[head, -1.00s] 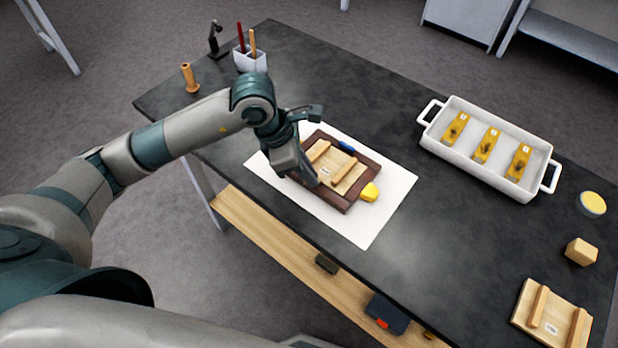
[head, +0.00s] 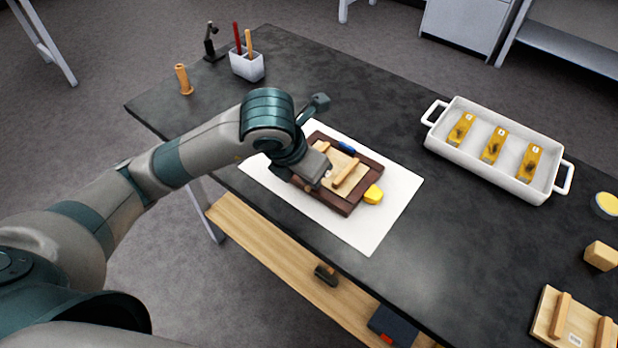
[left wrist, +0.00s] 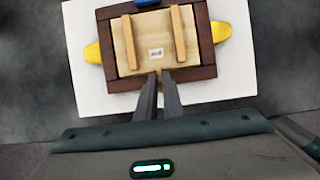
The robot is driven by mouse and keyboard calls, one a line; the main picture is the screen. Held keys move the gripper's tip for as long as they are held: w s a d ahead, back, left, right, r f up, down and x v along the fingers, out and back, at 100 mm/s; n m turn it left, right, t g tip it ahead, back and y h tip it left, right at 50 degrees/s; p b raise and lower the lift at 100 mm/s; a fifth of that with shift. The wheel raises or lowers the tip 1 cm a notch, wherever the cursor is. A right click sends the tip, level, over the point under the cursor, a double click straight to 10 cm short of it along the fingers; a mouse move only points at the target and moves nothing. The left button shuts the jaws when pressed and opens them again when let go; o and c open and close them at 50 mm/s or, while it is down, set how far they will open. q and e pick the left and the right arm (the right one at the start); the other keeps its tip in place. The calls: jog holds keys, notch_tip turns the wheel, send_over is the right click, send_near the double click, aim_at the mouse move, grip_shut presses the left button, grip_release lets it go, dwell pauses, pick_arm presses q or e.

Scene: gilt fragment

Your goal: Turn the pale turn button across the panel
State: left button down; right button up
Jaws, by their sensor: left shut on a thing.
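A dark brown frame (head: 334,208) lies on a white sheet (head: 376,231) and holds a pale wooden panel (left wrist: 152,60) with two wooden bars and a small label. Yellow turn buttons (left wrist: 221,32) stick out at the left and right of the frame in the left wrist view, and a blue one (left wrist: 147,3) sits at the far edge. My left gripper (left wrist: 159,75) is at the near edge of the frame, its fingers close together on the pale turn button (left wrist: 159,79), which they mostly hide. My right gripper is not in view.
A white tray (head: 485,182) with several yellow pieces stands at the right. A second barred panel (head: 573,322), a wooden block (head: 601,256) and a round tin (head: 606,204) lie near the right edge. A pen cup (head: 247,67) stands at the back left.

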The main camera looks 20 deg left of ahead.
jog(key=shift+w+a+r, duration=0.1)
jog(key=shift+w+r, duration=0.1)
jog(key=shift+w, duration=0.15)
